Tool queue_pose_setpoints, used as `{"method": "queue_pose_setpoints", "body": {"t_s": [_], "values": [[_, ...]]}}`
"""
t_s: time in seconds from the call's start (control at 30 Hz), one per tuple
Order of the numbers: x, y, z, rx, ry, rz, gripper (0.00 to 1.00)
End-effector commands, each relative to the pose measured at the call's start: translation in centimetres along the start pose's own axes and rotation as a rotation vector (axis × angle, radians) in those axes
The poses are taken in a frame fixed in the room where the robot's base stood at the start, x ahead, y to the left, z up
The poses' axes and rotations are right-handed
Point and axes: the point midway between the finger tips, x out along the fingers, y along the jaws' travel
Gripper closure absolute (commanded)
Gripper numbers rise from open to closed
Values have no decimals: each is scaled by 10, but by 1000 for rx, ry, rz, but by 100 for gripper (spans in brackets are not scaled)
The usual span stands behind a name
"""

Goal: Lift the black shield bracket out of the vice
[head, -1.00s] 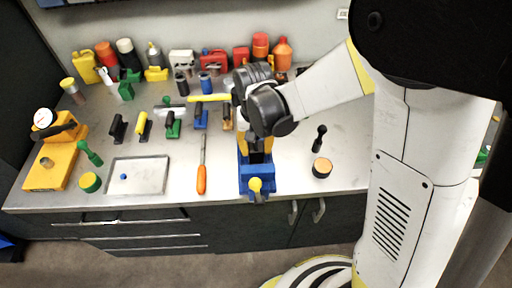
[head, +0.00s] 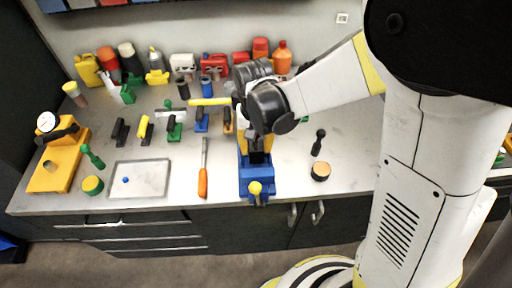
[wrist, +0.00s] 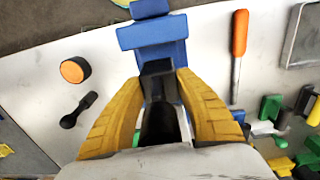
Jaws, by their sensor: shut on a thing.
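My gripper (head: 257,147) is right above the vice, pointing down. In the wrist view its yellow fingers (wrist: 161,78) are closed on both sides of the black shield bracket (wrist: 158,90). The bracket's lower end shows dark below the fingers in the head view (head: 257,158). I cannot tell whether it is clear of the vice jaws.
An orange-handled tool (head: 203,180) and a grey tray (head: 140,179) lie left of the vice. Several bottles and cans line the wall. Bench room is free right of the vice.

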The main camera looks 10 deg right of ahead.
Motion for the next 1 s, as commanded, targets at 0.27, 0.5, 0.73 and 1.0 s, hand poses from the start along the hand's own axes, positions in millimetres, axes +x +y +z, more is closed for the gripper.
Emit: {"method": "queue_pose_setpoints", "body": {"t_s": [0.27,0.5,0.73,1.0], "values": [[-20,0,0,0,0,0,100],[-34,1,0,0,0,0,100],[-48,1,0,0,0,0,100],[-51,1,0,0,0,0,100]]}}
